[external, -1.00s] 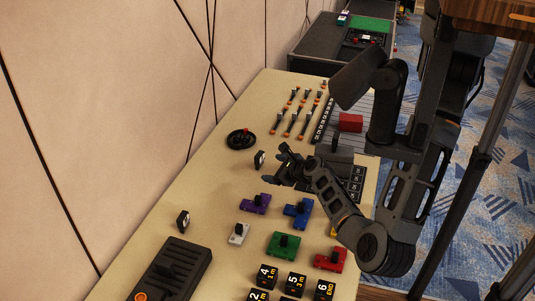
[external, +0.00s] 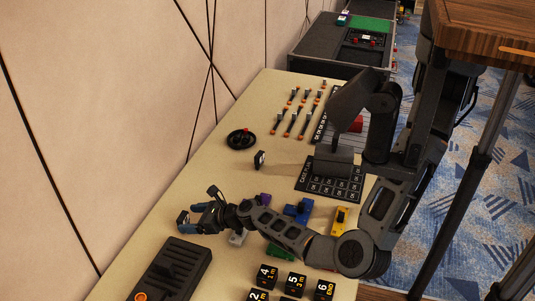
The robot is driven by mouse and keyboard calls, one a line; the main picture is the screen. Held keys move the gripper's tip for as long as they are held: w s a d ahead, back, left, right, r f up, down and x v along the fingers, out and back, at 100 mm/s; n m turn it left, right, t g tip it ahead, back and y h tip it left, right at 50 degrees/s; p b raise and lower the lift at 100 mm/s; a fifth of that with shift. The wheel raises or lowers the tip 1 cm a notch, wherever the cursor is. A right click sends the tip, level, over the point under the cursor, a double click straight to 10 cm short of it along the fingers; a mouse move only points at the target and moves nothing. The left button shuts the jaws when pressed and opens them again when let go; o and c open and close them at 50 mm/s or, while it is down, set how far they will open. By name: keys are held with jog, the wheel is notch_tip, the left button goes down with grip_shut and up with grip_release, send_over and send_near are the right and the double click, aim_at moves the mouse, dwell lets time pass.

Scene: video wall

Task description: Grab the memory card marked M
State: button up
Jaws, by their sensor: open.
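A small dark upright card (external: 182,217) stands near the table's left edge. Each shows a small pale mark, but I cannot read a letter on either, so I cannot tell which is marked M. My gripper (external: 192,219) is open at the nearer card, its fingers pointing left. One finger appears behind the card's right side and the other in front of it. The card is partly hidden, and I cannot tell whether they touch.
A black box with an orange button (external: 177,272) lies just in front. Black numbered cubes (external: 267,275) stand to the right. Blue (external: 298,211), yellow (external: 340,220) and other coloured blocks lie around my forearm. A black labelled grid (external: 330,186) and the round dial (external: 241,139) are farther back.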

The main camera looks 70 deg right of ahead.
aim_at(178, 219)
jog(key=shift+x, duration=2.75)
jog(key=shift+a, duration=0.2)
jog(key=shift+c, duration=0.4)
jog(key=c, duration=1)
jog(key=shift+o, duration=0.2)
jog(key=shift+r, duration=0.1)
